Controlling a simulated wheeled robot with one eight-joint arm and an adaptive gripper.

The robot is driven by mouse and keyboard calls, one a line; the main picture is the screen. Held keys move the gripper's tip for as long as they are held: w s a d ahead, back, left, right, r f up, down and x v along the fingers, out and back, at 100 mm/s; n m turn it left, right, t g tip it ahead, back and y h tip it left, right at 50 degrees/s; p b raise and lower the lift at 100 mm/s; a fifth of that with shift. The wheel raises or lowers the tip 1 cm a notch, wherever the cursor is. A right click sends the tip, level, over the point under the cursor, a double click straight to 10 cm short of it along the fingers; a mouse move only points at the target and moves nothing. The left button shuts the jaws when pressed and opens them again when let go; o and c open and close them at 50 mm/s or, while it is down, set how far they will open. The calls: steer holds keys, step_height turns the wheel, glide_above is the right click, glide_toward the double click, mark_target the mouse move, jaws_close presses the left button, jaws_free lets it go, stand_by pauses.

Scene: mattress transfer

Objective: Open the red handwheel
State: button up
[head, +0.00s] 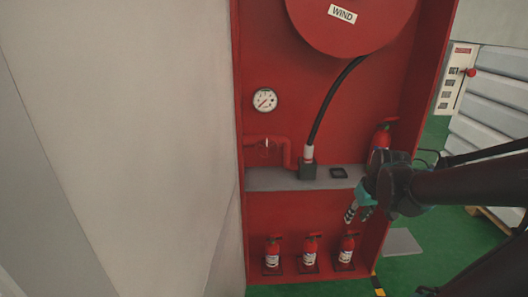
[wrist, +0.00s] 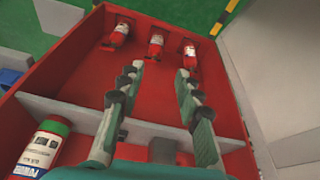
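A red bent pipe (head: 285,152) runs along the left inner wall of the red cabinet (head: 300,212) in the head view, below a white round gauge (head: 265,100). A small fitting (head: 267,143) sits on it; it is too small to tell if this is the red handwheel. No handwheel shows clearly in the wrist view. My gripper (head: 357,209) is at the cabinet's right side, pointing down, well to the right of the pipe. In the wrist view my gripper (wrist: 158,70) has its two fingers apart with nothing between them.
A grey shelf (head: 265,180) crosses the cabinet, with a black hose (head: 330,100) above it. A larger extinguisher (head: 381,136) stands beside my gripper. Three small extinguishers (head: 311,250) stand below. A grey wall (head: 130,130) borders the left. Green floor (head: 440,240) is open at right.

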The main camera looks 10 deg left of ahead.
steer(key=w+a+r+n+g+y, duration=0.1)
steer(key=w+a+r+n, duration=0.45)
steer(key=w+a, duration=0.25)
steer(key=n+g+y, duration=0.2)
steer(key=n+g, duration=0.2)
steer(key=n, duration=0.7)
glide_toward(263, 151)
steer(key=x, duration=0.3)
steer(key=shift+w+d+f, duration=0.1)
steer(key=shift+w+d, duration=0.15)
steer(key=shift+a, duration=0.25)
steer(key=shift+a+f, duration=0.15)
steer(key=x, duration=0.6)
steer(key=shift+w+a+f, duration=0.1)
steer(key=shift+f, duration=0.3)
jaws_close()
